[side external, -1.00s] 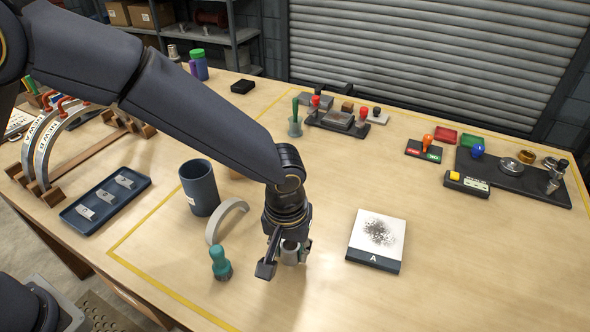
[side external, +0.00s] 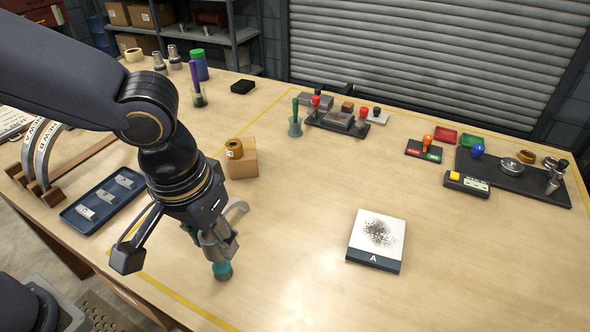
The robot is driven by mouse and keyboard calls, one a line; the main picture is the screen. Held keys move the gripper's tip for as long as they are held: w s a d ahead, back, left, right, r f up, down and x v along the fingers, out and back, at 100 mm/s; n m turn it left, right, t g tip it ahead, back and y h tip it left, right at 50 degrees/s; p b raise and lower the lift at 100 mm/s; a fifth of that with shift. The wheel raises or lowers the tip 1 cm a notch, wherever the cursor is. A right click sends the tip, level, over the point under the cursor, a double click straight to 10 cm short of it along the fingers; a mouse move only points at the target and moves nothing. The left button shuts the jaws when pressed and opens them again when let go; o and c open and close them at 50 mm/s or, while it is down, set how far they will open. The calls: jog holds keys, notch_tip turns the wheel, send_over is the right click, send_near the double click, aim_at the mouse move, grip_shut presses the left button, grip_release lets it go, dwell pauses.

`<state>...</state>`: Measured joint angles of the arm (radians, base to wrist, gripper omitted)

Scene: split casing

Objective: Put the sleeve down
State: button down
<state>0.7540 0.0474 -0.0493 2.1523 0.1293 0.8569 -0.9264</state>
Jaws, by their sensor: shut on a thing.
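My gripper (side external: 219,242) points down at the front left of the table. It is shut on a small grey metal sleeve (side external: 214,248), which is mostly hidden by the fingers. A teal-handled tool (side external: 222,271) stands upright on the table directly below in the picture. Its upper part is covered by the gripper and sleeve; I cannot tell whether the sleeve touches it, is around it or is only in front of it.
A grey arch (side external: 237,210) is partly hidden behind my gripper. A cardboard-coloured block (side external: 242,160) with a brass ring (side external: 234,148) stands behind. A blue tray (side external: 104,200) lies left, and a white pad marked A (side external: 377,240) right. The table between gripper and pad is clear.

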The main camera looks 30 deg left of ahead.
jog(key=w+a, duration=0.1)
jog(key=w, duration=0.8)
jog(key=n, duration=0.1)
send_over(291, 194)
jog(key=s, duration=0.1)
notch_tip(291, 194, down, 10)
jog(key=shift+r, duration=0.1)
jog(key=shift+w+f, duration=0.3)
jog(key=shift+f, duration=1.6)
